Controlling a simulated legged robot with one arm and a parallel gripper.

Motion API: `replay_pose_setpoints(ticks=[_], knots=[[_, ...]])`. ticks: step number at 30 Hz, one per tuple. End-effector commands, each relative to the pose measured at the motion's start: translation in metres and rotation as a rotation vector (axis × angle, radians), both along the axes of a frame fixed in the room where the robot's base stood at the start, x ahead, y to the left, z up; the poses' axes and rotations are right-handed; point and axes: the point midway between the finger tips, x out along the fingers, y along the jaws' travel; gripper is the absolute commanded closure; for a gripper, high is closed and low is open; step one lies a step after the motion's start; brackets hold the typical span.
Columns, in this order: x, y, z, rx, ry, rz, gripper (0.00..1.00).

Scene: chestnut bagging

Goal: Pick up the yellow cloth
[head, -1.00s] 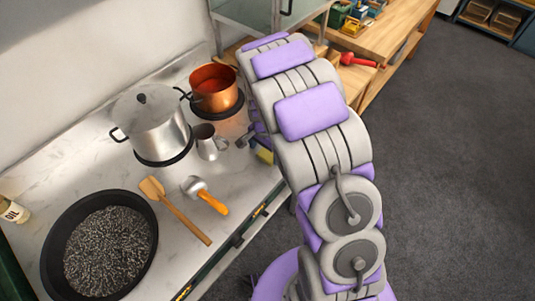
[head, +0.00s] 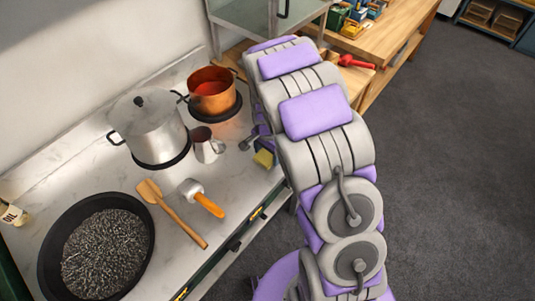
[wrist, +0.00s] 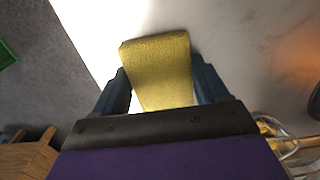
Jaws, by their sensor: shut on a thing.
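The yellow cloth (wrist: 160,62) sits between the two dark blue fingers of my gripper (wrist: 158,82) in the wrist view. My gripper is shut on it, with one finger at each side and the cloth's far end sticking out beyond them. In the head view the cloth (head: 264,158) shows as a small yellow patch at the counter's front edge, just left of my arm. My arm hides most of the gripper there. I cannot tell whether the cloth touches the counter.
On the marble counter (head: 100,183) stand a steel pot (head: 146,125), a copper pot (head: 211,92), a small metal jug (head: 207,146) and a dark pan (head: 60,220). A wooden spatula (head: 174,215) and an orange-handled tool (head: 203,199) lie in front. Open floor (head: 450,180) lies right.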

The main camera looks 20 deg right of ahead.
Motion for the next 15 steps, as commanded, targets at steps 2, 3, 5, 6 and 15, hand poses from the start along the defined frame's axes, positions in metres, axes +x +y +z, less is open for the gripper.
replay_pose_setpoints(ticks=[2, 3, 5, 6, 15], knots=[[0.0, 0.001, 0.0, -0.001, 0.0, 0.0, 0.56], [0.0, 0.002, 0.0, -0.002, 0.0, 0.0, 0.56], [0.0, 0.004, 0.002, -0.006, 0.0, 0.001, 0.56], [0.0, 0.005, 0.003, -0.007, -0.001, 0.002, 0.56], [0.0, 0.006, 0.036, -0.008, -0.002, 0.001, 0.56]])
